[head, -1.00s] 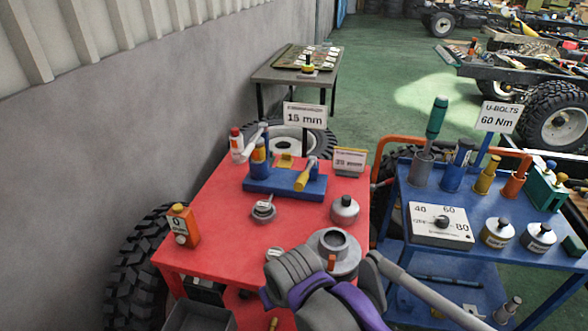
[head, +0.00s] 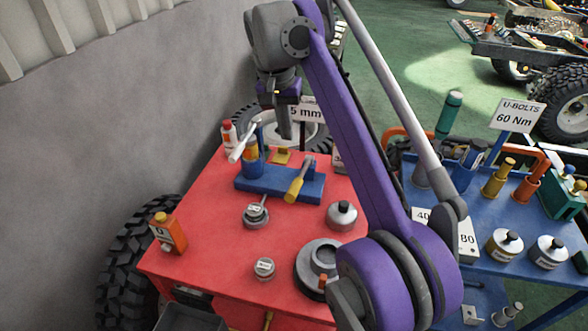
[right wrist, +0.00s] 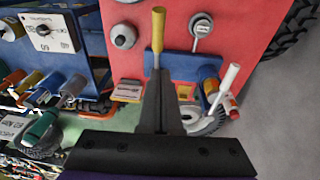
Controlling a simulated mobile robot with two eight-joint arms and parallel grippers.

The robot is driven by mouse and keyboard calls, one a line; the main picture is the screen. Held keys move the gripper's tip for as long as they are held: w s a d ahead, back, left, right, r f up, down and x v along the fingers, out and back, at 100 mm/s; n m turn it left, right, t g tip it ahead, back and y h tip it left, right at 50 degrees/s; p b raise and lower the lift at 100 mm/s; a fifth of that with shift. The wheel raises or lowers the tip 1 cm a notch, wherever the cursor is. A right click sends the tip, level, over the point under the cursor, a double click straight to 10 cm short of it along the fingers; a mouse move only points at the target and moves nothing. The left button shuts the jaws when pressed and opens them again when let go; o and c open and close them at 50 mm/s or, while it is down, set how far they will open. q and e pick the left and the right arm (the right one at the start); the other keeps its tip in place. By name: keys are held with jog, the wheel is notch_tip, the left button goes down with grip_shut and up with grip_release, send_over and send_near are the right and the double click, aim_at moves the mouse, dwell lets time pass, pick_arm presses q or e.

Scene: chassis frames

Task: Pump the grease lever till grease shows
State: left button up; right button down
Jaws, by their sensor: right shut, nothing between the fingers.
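A blue fixture (head: 262,185) lies on the red table (head: 200,225). On it stand a blue and yellow cylinder (head: 252,160) with a pale grey bar handle (head: 242,143), and a lever with a yellow handle (head: 295,190). I cannot tell which one is the grease lever. My right gripper (head: 284,130) points down above the table's far edge, behind the fixture. It is shut and empty. In the right wrist view, its dark fingers (right wrist: 157,78) line up with the yellow handle (right wrist: 158,32) beyond them; contact is not clear. My left gripper is out of view.
Several round metal parts, including a capped grey pot (head: 341,215), stand on the red table. An orange box (head: 168,233) is at its left edge. A blue tool cart (head: 480,215) stands at the right. My right arm hides part of both.

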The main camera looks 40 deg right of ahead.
jog(key=shift+s+a, duration=0.1)
jog(key=b, duration=0.3)
send_near(294, 184)
jog(key=f, duration=0.3)
jog(key=d+f, duration=0.1)
jog(key=f, duration=0.1)
jog(key=shift+w+d+f, duration=0.15)
jog(key=shift+w+f, duration=0.1)
jog(key=shift+s+f, duration=0.2)
jog(key=shift+f, duration=0.25)
